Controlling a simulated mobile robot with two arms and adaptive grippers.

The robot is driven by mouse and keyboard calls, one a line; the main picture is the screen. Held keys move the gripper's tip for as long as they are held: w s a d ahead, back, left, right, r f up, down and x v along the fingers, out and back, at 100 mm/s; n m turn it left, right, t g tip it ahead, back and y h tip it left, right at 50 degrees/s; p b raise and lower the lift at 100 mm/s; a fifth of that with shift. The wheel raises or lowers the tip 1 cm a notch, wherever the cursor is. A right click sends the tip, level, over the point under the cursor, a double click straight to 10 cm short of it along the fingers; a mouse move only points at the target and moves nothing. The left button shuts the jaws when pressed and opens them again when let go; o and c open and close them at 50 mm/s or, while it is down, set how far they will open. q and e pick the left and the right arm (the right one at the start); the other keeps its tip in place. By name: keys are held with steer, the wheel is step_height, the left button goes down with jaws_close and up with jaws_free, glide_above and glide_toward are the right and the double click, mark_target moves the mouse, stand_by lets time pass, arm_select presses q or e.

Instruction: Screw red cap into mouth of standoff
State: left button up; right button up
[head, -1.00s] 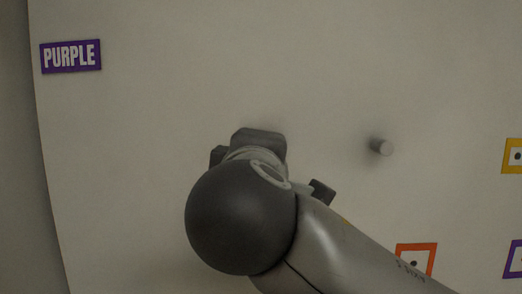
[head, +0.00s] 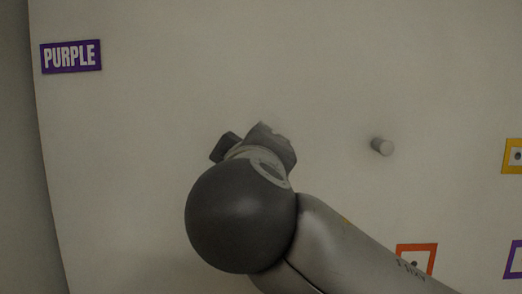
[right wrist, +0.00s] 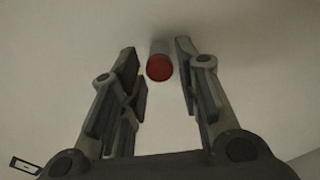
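In the right wrist view, the red cap (right wrist: 160,68) sits at the near end of a short grey standoff (right wrist: 160,47) that stands out from the wall. How deep the cap sits in the mouth cannot be told. My right gripper (right wrist: 157,58) is open, its fingers on either side of the cap with a visible gap on each side. In the head view my right wrist hides the cap and this standoff, and only dark parts of the right gripper (head: 256,142) show past it. My left gripper is not in view.
Another grey standoff (head: 382,147) stands out from the wall to the right of my wrist. A PURPLE sign (head: 71,56) is at upper left. Orange (head: 431,246), yellow (head: 507,156) and purple (head: 511,262) framed plates are at right. The wall around my gripper is otherwise bare.

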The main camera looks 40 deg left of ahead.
steer(key=n+p, duration=0.9)
steer(key=n, duration=1.4)
